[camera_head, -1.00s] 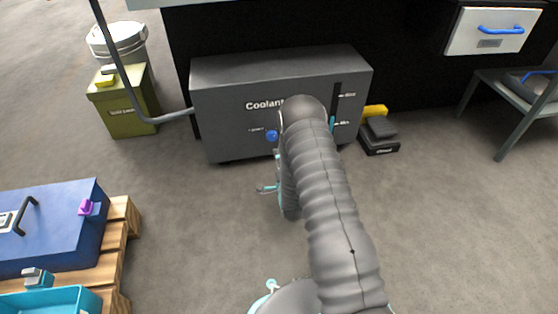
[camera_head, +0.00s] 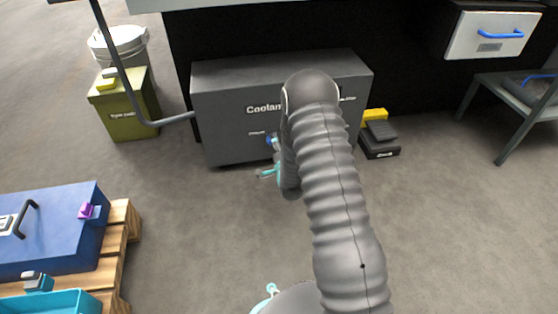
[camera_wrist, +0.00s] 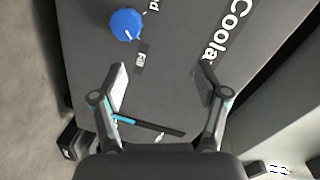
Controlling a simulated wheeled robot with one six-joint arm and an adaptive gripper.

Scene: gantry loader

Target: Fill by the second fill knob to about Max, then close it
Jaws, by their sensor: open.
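The dark grey coolant tank (camera_head: 225,95) stands against the black machine. Its blue knob (camera_wrist: 127,24) is at the top of the wrist view, beyond my left finger and apart from it. The knob's white pointer line seems to face the small label (camera_wrist: 140,60) beside it. It is the only fill knob I can see. The level gauge (camera_wrist: 165,129) is a dark slot with turquoise at its lower end, well short of full; its marks are unreadable here. My gripper (camera_wrist: 162,80) is open and empty in front of the tank face. My arm hides the gauge in the head view.
A black and yellow item (camera_head: 380,136) lies on the floor right of the tank. An olive bin (camera_head: 125,110) and a white bucket (camera_head: 118,42) stand left. A blue case (camera_head: 55,225) sits on a pallet at lower left. The floor before the tank is largely clear.

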